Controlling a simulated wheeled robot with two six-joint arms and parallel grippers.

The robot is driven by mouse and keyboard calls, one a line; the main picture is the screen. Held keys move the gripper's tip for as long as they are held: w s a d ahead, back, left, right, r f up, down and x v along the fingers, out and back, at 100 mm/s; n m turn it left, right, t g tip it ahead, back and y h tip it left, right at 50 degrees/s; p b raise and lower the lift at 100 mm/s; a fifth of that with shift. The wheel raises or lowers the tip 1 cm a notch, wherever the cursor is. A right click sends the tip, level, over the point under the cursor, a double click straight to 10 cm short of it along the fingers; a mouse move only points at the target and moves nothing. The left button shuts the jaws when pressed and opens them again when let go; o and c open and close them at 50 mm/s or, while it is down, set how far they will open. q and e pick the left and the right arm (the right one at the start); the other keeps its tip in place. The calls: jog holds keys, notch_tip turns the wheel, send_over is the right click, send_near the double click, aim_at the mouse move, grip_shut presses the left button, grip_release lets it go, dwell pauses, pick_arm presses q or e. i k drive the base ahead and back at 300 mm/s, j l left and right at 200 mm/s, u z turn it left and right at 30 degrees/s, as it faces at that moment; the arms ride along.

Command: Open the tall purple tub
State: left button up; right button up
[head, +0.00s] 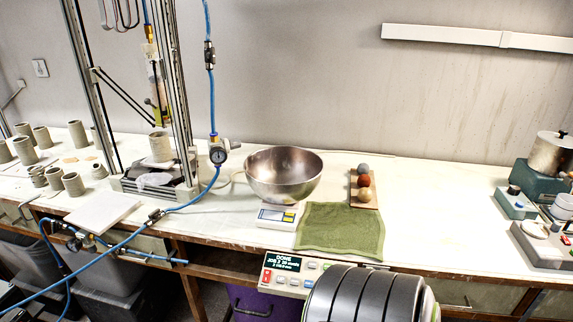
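The tall purple tub (275,303) shows only in part at the bottom of the head view, below the front edge of the table. A dark handle-like bar (253,312) crosses its face. Its lower part is cut off by the frame, and the panel and table edge hide some of the rest. I cannot tell whether it has a lid or is open. Neither of my grippers is in view.
A control panel (290,275) and a rounded ribbed grey shape stand beside the tub. Above, the long table holds a steel bowl (284,175), a scale (277,217), a green cloth (340,230) and a printer frame with a blue hose. Dark bins stand lower left.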

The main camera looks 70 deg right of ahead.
aim_at(248, 306)
jog(key=i+z, duration=0.1)
jog(key=z, duration=1.95)
